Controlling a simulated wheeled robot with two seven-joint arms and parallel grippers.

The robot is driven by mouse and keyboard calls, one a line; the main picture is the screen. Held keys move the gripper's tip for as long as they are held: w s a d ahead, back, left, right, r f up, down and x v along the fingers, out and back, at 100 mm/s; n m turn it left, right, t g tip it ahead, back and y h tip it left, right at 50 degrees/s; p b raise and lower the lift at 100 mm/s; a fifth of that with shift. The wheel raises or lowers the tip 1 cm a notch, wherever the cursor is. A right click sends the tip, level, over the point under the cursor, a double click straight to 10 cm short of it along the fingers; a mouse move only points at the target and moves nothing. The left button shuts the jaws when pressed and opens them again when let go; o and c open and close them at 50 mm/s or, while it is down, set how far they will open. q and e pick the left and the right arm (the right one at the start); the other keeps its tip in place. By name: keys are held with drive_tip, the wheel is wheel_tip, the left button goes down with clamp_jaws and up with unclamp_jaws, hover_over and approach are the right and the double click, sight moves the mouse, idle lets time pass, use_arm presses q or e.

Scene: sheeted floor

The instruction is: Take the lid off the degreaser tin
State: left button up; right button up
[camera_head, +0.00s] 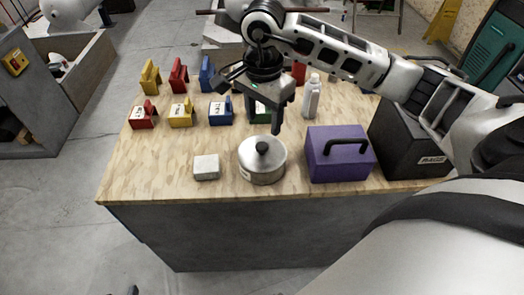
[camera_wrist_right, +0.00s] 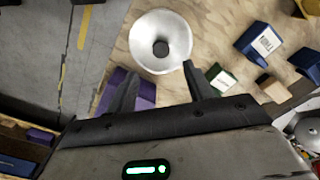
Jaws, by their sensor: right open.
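The degreaser tin (camera_head: 262,173) is a round metal pot near the front edge of the wooden bench top. Its silver lid (camera_head: 250,155) is seated on it, with a black knob (camera_head: 262,148) in the middle. In the right wrist view the lid (camera_wrist_right: 148,28) and knob (camera_wrist_right: 161,48) show at the top centre. My right gripper (camera_head: 264,116) is open and empty, pointing down above and slightly behind the tin, apart from the lid. In the right wrist view its two fingers (camera_wrist_right: 163,88) are spread below the lid. My left gripper is not in view.
A purple box (camera_head: 338,160) with a black handle stands right of the tin, and a small whitish block (camera_head: 206,167) lies left. A white bottle (camera_head: 311,98) and several coloured blocks, including a blue one (camera_head: 221,112), stand behind. The bench front is clear.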

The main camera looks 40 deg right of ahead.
sight(262, 145)
wheel_tip(262, 145, down, 8)
drive_tip(key=shift+w+a+r+p, duration=0.1)
drive_tip(key=shift+r+p, duration=0.05)
drive_tip(key=shift+p, duration=0.25)
drive_tip(key=c, duration=1.1)
